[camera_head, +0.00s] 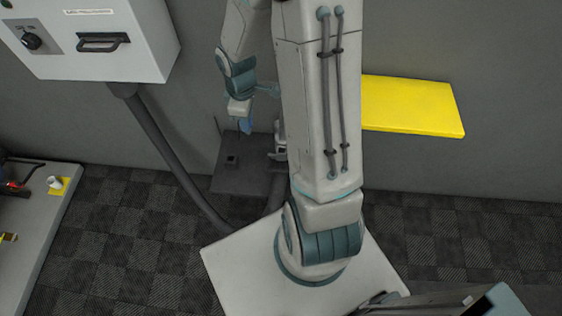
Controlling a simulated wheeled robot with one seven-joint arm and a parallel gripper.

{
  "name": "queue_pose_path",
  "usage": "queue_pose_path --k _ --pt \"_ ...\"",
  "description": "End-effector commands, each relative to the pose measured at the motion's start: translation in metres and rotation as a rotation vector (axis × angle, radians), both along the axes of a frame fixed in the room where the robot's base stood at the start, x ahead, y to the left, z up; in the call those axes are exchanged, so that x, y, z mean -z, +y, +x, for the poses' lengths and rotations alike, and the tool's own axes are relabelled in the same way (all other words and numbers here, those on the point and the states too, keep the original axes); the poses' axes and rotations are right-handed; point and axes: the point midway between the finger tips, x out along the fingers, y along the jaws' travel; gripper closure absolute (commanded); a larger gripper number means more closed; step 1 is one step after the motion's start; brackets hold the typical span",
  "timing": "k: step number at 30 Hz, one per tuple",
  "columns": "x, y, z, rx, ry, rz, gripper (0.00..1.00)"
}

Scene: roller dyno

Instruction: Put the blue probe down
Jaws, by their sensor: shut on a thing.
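My gripper (243,116) hangs left of my arm's upright column, pointing down near the grey wall. It is small in view, and its fingers are hard to make out. Part of the area to the right is hidden by my arm.
A yellow shelf (412,105) juts from the wall on the right. A white control box (95,45) with a knob and handle stands upper left on a dark post (165,150). A grey bench (40,230) at left holds a white cup-like item (55,183). Dark checkered floor is open between.

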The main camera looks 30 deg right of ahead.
Motion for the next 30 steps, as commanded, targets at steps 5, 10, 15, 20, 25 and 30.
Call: queue_pose_path --k 5,10,15,20,25,30 --pt "0.028 -0.008 -0.028 -0.331 -0.001 -0.002 0.89" --pt "0.047 -0.013 -0.053 -0.635 0.0 -0.002 0.89" --pt "0.064 -0.018 -0.075 -0.895 0.0 -0.002 0.89" --pt "0.074 -0.02 -0.089 -1.064 0.0 -0.002 0.89" --pt "0.079 -0.021 -0.095 -1.147 0.0 0.001 0.89" --pt "0.094 -0.035 -0.082 -1.16 -0.001 0.005 0.89"
